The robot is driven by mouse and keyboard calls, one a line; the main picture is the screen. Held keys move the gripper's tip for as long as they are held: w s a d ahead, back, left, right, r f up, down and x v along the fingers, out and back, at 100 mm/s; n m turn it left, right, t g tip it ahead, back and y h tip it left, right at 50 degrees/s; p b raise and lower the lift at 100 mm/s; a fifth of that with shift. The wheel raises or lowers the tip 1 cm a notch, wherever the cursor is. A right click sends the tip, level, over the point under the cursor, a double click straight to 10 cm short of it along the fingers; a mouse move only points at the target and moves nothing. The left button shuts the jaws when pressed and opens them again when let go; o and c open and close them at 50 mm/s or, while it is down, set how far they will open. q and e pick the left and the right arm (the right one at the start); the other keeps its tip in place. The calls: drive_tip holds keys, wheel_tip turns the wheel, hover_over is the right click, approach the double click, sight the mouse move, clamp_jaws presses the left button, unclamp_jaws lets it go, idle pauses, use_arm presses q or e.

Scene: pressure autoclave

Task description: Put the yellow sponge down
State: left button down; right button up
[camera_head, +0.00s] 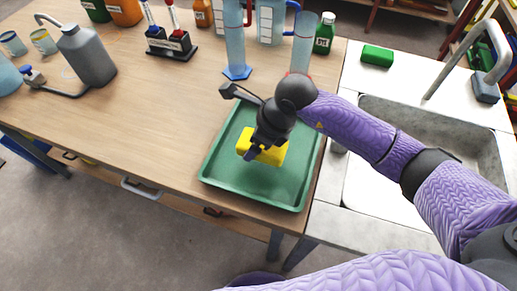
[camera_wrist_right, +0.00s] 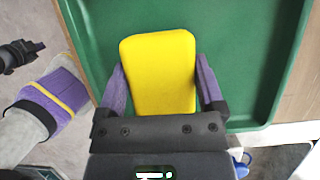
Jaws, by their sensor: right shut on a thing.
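The yellow sponge (camera_head: 270,153) is between the fingers of my right gripper (camera_head: 256,150), over the green tray (camera_head: 222,182). In the right wrist view the sponge (camera_wrist_right: 160,70) is a rounded yellow block. The purple fingers of the right gripper (camera_wrist_right: 160,88) close on its two long sides. The tray floor (camera_wrist_right: 230,40) lies beyond it. I cannot tell whether the sponge touches the tray or hangs just above it. The tray is otherwise empty where it shows.
The tray lies on the wooden table (camera_head: 150,130) near its right front edge. Blue-tinted cylinders (camera_head: 236,45) and a green bottle (camera_head: 325,33) stand behind it. A sink (camera_head: 440,125) is on the right, with a green block (camera_head: 377,55) on its counter. A grey wash bottle (camera_head: 85,55) stands left.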

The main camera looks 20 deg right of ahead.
wheel_tip(320, 180, down, 4)
drive_tip(key=shift+b, duration=0.45)
drive_tip(key=shift+r, duration=0.1)
drive_tip(key=o, duration=0.9)
drive_tip(key=shift+r, duration=0.15)
drive_tip(key=p+v, duration=0.3)
drive_tip(key=v, duration=0.8)
drive_tip(key=shift+r, duration=0.15)
drive_tip(key=shift+s+d+r, duration=0.1)
drive_tip(key=shift+s+r, duration=0.05)
drive_tip(key=shift+r, duration=0.15)
drive_tip(key=shift+f, duration=0.1)
